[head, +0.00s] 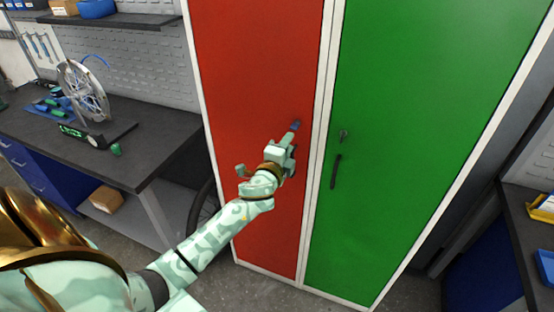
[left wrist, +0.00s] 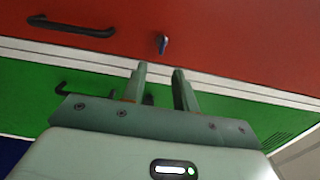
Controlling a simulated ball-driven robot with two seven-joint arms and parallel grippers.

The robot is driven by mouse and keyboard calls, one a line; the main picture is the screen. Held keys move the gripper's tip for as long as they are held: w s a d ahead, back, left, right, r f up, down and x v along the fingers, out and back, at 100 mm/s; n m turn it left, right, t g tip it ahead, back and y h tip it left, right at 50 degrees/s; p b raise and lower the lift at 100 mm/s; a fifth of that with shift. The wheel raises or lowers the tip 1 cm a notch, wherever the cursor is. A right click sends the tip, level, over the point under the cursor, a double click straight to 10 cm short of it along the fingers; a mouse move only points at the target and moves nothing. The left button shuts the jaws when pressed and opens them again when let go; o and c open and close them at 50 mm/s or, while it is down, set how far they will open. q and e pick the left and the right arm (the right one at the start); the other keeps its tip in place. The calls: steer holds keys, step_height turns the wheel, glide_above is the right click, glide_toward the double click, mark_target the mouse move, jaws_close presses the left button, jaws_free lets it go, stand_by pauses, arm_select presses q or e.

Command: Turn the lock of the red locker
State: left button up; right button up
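The red locker (head: 255,60) stands closed left of the green locker (head: 420,100). Its lock, a small dark-blue knob (left wrist: 162,43), shows on the red door in the left wrist view and as a small blue spot (head: 296,125) in the head view. My left gripper (head: 289,138) is in front of the red door, its fingers pointing at the lock. In the left wrist view my left gripper (left wrist: 158,74) is open and empty; the lock lies just beyond the fingertips, between their lines, apparently apart. My right gripper is not in view.
The red door's black handle (left wrist: 70,27) is near the lock. The green door has its own lock (head: 343,135) and handle (head: 336,171). A workbench (head: 120,150) with a wheel (head: 83,90) stands left; another bench (head: 525,230) with bins stands right.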

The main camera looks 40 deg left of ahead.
arm_select(q)
steer(key=v, duration=0.8)
steer(key=shift+s, duration=0.3)
steer(key=shift+d, duration=0.1)
